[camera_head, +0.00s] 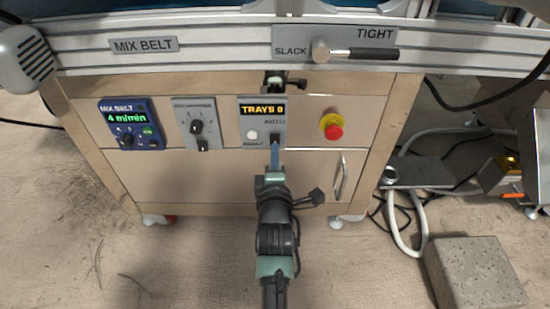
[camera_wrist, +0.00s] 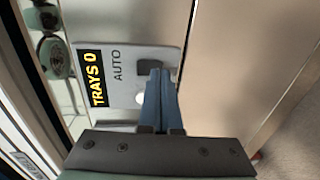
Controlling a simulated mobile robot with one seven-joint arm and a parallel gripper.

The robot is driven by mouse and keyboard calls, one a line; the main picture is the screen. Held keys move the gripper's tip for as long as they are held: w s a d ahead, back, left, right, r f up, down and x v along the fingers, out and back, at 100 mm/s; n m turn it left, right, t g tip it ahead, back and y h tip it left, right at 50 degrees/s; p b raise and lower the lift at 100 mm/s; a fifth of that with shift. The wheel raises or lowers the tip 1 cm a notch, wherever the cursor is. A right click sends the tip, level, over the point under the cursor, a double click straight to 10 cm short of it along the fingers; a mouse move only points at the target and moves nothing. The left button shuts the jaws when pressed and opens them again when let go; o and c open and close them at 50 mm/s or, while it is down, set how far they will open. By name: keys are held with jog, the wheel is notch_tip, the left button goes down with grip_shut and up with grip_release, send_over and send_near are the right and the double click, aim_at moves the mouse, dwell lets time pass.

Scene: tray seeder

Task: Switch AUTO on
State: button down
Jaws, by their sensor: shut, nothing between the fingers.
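The grey AUTO panel (camera_head: 245,118) is on the front of the cabinet, with a yellow display (camera_head: 263,110) reading "TRAYS 0". The dark AUTO switch (camera_head: 275,137) sits below the AUTO label at the panel's lower right; its position cannot be told. My gripper (camera_head: 275,148) is shut and empty, its blue fingertips at or just below the switch. In the wrist view the panel (camera_wrist: 142,57) lies sideways, and the fingertips (camera_wrist: 160,74) overlap the switch (camera_wrist: 173,73), partly hiding it. Contact cannot be told.
A white round button (camera_head: 252,135) is left of the switch. A red stop button on yellow (camera_head: 333,127) is to the right. A grey knob panel (camera_head: 195,122) and blue MIX BELT panel (camera_head: 126,142) are to the left. A SLACK/TIGHT lever (camera_head: 362,53) is above.

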jog(key=shift+w, duration=0.4)
